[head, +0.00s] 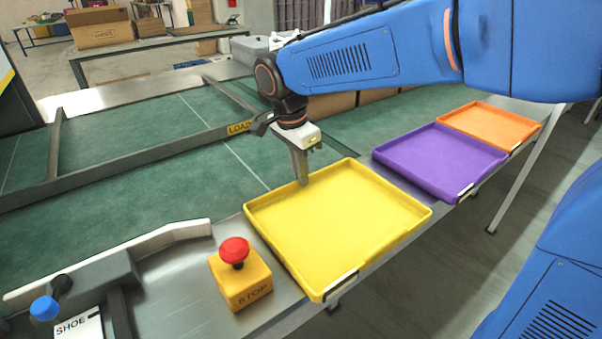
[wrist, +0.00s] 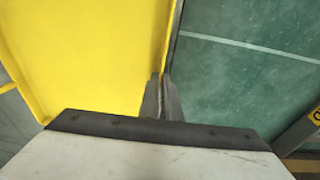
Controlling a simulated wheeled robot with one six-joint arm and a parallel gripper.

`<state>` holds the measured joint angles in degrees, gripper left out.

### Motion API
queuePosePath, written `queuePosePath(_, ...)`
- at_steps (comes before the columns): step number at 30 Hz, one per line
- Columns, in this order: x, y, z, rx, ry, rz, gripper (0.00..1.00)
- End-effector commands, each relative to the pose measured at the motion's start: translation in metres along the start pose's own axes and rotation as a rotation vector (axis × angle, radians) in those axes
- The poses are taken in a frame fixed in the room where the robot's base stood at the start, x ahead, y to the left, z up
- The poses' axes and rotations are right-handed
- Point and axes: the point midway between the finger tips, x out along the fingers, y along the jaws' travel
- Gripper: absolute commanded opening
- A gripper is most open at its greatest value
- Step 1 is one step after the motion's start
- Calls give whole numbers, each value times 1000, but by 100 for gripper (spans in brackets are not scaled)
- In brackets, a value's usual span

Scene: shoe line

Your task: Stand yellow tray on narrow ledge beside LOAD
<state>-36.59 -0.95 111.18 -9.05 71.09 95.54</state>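The yellow tray (head: 335,227) lies flat, open side up, on the metal ledge (head: 275,312) along the green belt's near side. It also shows in the wrist view (wrist: 85,55). The yellow LOAD label (head: 240,127) is on a dark rail across the belt, behind and left of the tray. My gripper (head: 303,182) points down at the tray's far rim. In the wrist view its two fingers (wrist: 161,98) are close together with the thin rim between them. The fingertips' contact with the rim is partly hidden.
A yellow STOP box with a red button (head: 240,275) stands close to the tray's left. A purple tray (head: 440,158) and an orange tray (head: 490,125) lie to its right. The green belt (head: 190,165) behind is bare. A SHOE-marked device (head: 80,327) sits at lower left.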

Motion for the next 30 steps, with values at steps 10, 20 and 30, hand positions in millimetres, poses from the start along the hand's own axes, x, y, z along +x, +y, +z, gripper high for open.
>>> queuePosePath(10, 2, 0, 0, 0, 0, 0, 22)
queuePosePath(20, -13, -1, 0, 0, 0, -3, 22)
queuePosePath(30, -76, -1, 0, 0, 0, -2, 22)
